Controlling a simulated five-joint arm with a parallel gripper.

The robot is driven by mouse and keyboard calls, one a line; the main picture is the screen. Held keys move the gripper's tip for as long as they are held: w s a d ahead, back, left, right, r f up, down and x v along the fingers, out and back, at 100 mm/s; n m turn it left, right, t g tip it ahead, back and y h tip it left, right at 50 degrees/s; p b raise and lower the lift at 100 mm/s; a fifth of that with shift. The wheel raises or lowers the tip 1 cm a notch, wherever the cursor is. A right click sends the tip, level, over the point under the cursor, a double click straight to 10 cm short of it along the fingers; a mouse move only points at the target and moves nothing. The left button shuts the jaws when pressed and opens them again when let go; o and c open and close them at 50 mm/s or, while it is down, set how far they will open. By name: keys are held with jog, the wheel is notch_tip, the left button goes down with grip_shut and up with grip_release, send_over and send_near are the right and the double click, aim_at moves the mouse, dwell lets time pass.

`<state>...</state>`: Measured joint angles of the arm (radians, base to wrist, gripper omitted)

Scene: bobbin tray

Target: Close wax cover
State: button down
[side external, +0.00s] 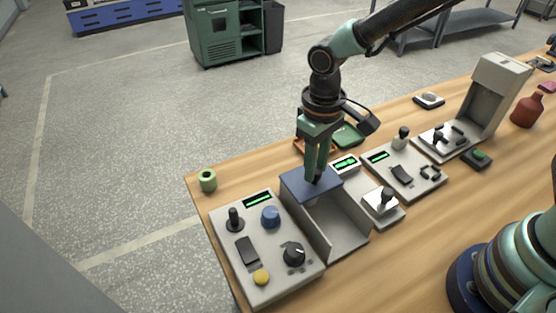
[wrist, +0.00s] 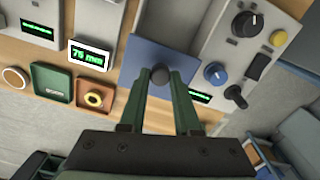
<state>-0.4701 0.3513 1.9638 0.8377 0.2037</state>
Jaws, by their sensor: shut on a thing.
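The blue flat cover (side external: 299,184) lies level over the far part of a grey open bin (side external: 349,239); the near part of the bin is uncovered and its inside shows. In the wrist view the blue cover (wrist: 140,58) has a dark round knob (wrist: 160,73) standing on it. My gripper (side external: 316,177) points down over the cover, and its fingers are shut on the knob. In the wrist view my gripper (wrist: 160,78) has one finger on each side of the knob. The fingers hide much of the knob in the side view.
A control panel (side external: 258,283) with knobs and a yellow button stands left of the bin. To its right are a small display unit (side external: 346,164), a lever block (side external: 383,207) and another panel (side external: 425,184). A green ring (side external: 208,181) sits near the table's left edge.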

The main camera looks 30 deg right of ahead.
jog(key=shift+w+r, duration=0.1)
jog(key=shift+w, duration=0.25)
jog(key=c, duration=0.6)
grip_release()
jog(key=shift+s, duration=0.1)
notch_tip(320, 180, up, 12)
jog(key=shift+r, duration=0.1)
